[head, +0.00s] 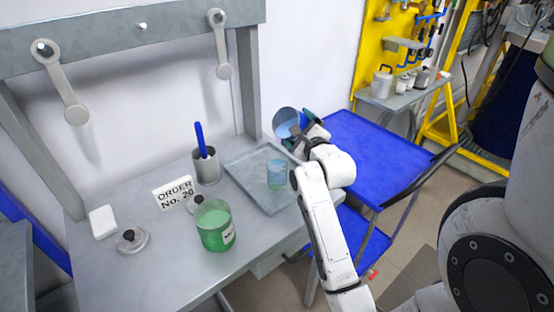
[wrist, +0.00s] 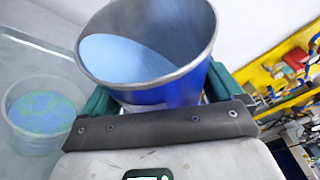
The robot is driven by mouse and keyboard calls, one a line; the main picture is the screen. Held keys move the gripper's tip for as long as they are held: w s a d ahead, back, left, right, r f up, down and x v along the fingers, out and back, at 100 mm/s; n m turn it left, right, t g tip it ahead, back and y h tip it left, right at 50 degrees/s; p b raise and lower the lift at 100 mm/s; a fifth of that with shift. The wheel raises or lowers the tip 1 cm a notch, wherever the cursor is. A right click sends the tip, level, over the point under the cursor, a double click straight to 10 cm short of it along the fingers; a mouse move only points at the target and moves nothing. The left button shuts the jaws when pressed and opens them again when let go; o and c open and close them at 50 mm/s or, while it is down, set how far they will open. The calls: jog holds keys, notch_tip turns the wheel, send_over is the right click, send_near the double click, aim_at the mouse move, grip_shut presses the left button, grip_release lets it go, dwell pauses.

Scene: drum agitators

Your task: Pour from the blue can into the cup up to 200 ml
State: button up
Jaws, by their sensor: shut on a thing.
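The blue can (wrist: 165,92) is in my gripper (head: 301,130), its open metal mouth facing the wrist camera and light blue liquid inside. In the head view the can (head: 286,122) is tilted in the air beyond the right back part of the tray. My gripper's teal fingers are shut on its sides. The clear cup (head: 276,174) stands upright on the tray (head: 244,186), below and left of the can. In the wrist view the cup (wrist: 42,118) shows blue-green contents. No stream is visible between can and cup. I cannot read a level mark.
A green jar (head: 215,228), a grey pot with a blue-handled tool (head: 206,166), an order sign (head: 173,192), a lidded dish (head: 132,240) and a white block (head: 103,221) stand on the grey bench. A blue cart (head: 375,155) is at right.

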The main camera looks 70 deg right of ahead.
dwell(0.5)
jog(key=shift+r+p, duration=0.5)
jog(key=shift+p, duration=0.15)
jog(key=p, duration=0.1)
jog(key=m+p, duration=0.1)
jog(key=p, duration=0.1)
jog(key=shift+w+a+r+y, duration=0.1)
jog(key=shift+r+y, duration=0.15)
jog(key=shift+y, duration=0.05)
notch_tip(320, 180, down, 2)
jog(key=shift+f+m+y+p, duration=0.1)
jog(key=shift+m+y+p, duration=0.4)
jog(key=shift+m, duration=0.4)
jog(key=shift+s+d+f+m+p, duration=0.1)
jog(key=shift+s+d+m+p, duration=0.3)
jog(key=shift+p, duration=0.5)
jog(key=shift+d+f+m+g+y+p, duration=0.3)
jog(key=shift+d+m+y+p, duration=0.1)
jog(key=shift+p, duration=0.5)
jog(key=shift+s+d+f+m+y, duration=0.15)
jog(key=shift+d+f+m+y, duration=0.3)
jog(key=shift+f, duration=0.85)
jog(key=shift+s+d+f+m+y, duration=0.3)
jog(key=shift+f+m, duration=0.4)
jog(key=shift+f, duration=0.55)
jog(key=shift+d+f+m+y, duration=0.2)
jog(key=shift+f+m+y, duration=0.3)
jog(key=shift+f, duration=0.8)
